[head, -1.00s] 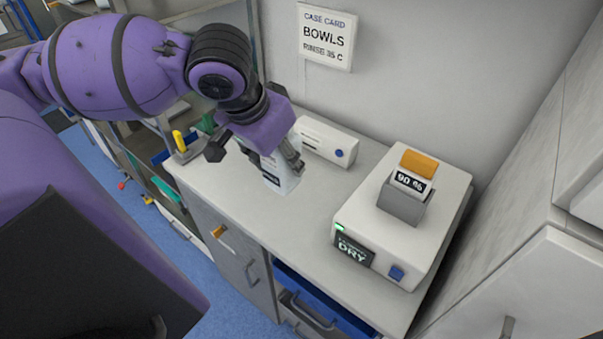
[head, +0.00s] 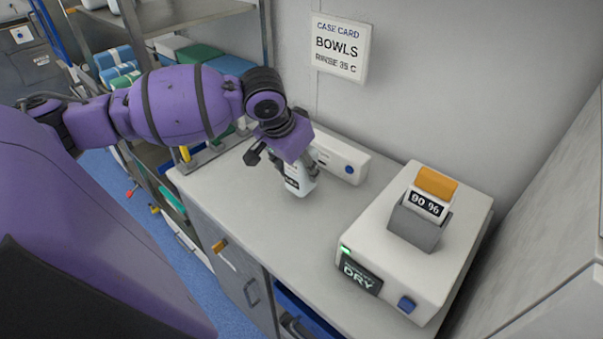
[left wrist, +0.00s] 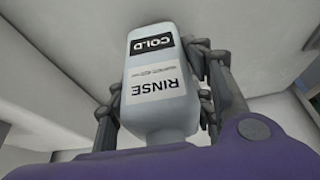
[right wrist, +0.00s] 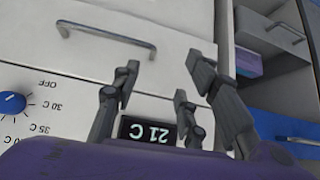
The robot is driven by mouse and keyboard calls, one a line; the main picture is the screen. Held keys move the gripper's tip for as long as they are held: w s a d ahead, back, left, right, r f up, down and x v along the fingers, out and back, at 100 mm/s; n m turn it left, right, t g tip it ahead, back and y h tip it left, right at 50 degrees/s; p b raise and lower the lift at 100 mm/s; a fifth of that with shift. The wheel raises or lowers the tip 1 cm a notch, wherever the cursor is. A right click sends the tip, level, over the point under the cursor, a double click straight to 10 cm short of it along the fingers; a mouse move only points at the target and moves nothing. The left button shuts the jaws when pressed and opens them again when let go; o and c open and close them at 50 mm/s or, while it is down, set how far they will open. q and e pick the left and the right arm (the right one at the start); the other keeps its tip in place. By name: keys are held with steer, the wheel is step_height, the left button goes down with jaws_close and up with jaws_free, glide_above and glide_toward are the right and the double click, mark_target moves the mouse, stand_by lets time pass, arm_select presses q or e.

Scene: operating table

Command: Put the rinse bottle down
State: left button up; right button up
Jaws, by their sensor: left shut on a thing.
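The rinse bottle (head: 299,184) is white with a dark label and is roughly upright over the pale countertop (head: 270,222). My left gripper (head: 287,172) is shut on it, coming down from the upper left and hiding its top. The head view does not show clearly whether its base touches the counter. In the left wrist view the bottle (left wrist: 161,120) sits between the fingers, its labels reading RINSE and COLD upside down. My right gripper (right wrist: 160,80) is open, with nothing held between its fingers, and is outside the head view.
A low white box (head: 342,162) with a blue button stands just behind the bottle. A larger white unit (head: 455,225) marked DRY stands to the right. A case card (head: 340,48) hangs on the wall. The counter between bottle and unit is clear. A 21 C display (right wrist: 150,131) shows near my right gripper.

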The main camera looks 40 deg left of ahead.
arm_select(q)
steer(key=shift+f, duration=0.95)
steer(key=shift+f, duration=0.15)
steer(key=o, duration=1.7)
steer(key=shift+s+f, duration=0.1)
